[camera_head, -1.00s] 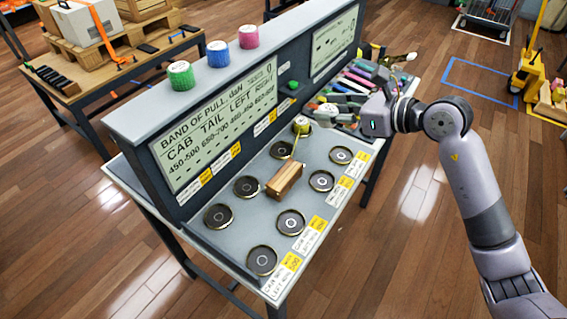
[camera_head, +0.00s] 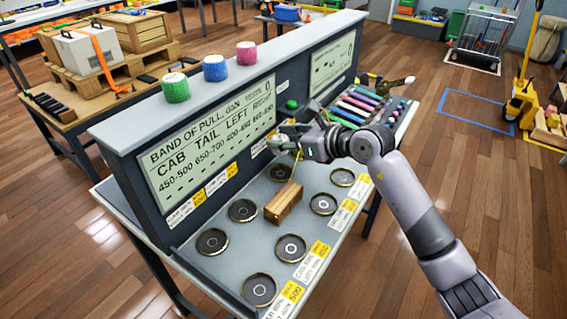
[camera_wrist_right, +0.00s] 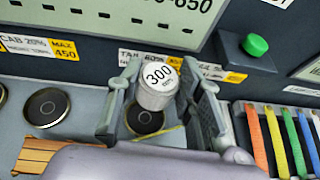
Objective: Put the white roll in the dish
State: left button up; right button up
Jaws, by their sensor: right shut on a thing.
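The white roll (camera_wrist_right: 157,88), with "300" on its top, sits between the fingers of my right gripper (camera_wrist_right: 160,108) in the right wrist view. The gripper is shut on it. A dark round dish (camera_wrist_right: 145,119) shows just below the roll; I cannot tell whether they touch. In the head view my right gripper (camera_head: 286,146) is over the back of the bench and hides most of the roll. That dish (camera_head: 279,173) shows just below the gripper. Several similar dishes stand in two rows, including a left one (camera_head: 212,241). My left gripper is not in view.
A wooden block (camera_head: 284,203) lies between the dish rows. An upright label panel (camera_head: 205,150) closes the back. Green (camera_head: 175,88), blue (camera_head: 215,68) and pink (camera_head: 246,53) rolls stand on its top. A green button (camera_wrist_right: 255,45) and coloured strips (camera_wrist_right: 275,135) are to the right.

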aim_at(284, 175)
notch_tip(284, 175, down, 7)
jog(key=shift+f, duration=0.2)
jog(key=shift+f, duration=0.15)
jog(key=o, duration=1.2)
jog(key=shift+c, duration=0.2)
jog(key=v, duration=1.2)
jog(key=shift+s+b, duration=0.1)
jog(key=shift+b, duration=0.25)
